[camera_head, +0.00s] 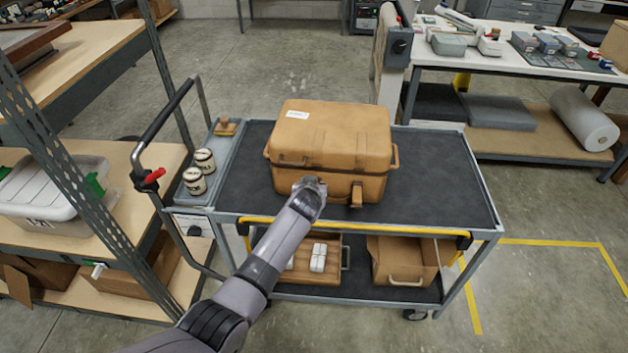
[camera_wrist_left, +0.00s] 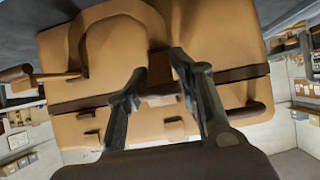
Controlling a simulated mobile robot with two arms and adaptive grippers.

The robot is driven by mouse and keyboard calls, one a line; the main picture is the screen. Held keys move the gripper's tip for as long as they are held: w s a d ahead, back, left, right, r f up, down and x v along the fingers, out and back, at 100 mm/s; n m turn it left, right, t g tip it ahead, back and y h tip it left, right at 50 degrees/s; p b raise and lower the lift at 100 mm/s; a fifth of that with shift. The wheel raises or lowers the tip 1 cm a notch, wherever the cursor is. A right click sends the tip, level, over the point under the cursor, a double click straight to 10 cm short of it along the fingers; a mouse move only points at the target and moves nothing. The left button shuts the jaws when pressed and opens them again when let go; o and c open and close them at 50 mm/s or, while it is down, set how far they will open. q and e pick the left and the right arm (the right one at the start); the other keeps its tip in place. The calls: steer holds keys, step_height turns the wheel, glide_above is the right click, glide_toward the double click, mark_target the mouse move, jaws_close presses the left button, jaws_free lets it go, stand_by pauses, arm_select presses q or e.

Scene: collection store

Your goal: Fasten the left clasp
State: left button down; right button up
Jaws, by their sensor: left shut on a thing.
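A tan hard case (camera_head: 335,135) stands closed on the cart's top shelf, with a white label on its lid and a dark band at the seam. My left gripper (camera_head: 309,183) is at the left part of its front face. In the wrist view, the case (camera_wrist_left: 215,45) fills much of the picture, with the lid side low. There, my left gripper (camera_wrist_left: 161,98) is shut on a small tan piece at the dark band, which appears to be the left clasp (camera_wrist_left: 159,99). The gripper hides this clasp in the head view. A second tan fitting (camera_head: 356,195) hangs at the front right. My right gripper is out of view.
The cart (camera_head: 450,185) has free dark mat right of the case. Two jars (camera_head: 195,180) stand in its left side tray, near the push handle (camera_head: 165,125). Boxes (camera_head: 400,262) lie on its lower shelf. Shelving stands left, a workbench (camera_head: 455,60) back right.

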arm_select(q)
steer(key=shift+g, duration=0.3)
steer(key=c, duration=1.6)
jaws_free()
steer(key=shift+c, duration=0.2)
steer(key=shift+o, duration=1.2)
steer(key=shift+s+r, duration=0.1)
steer(key=shift+r, duration=0.05)
steer(key=v, duration=1.2)
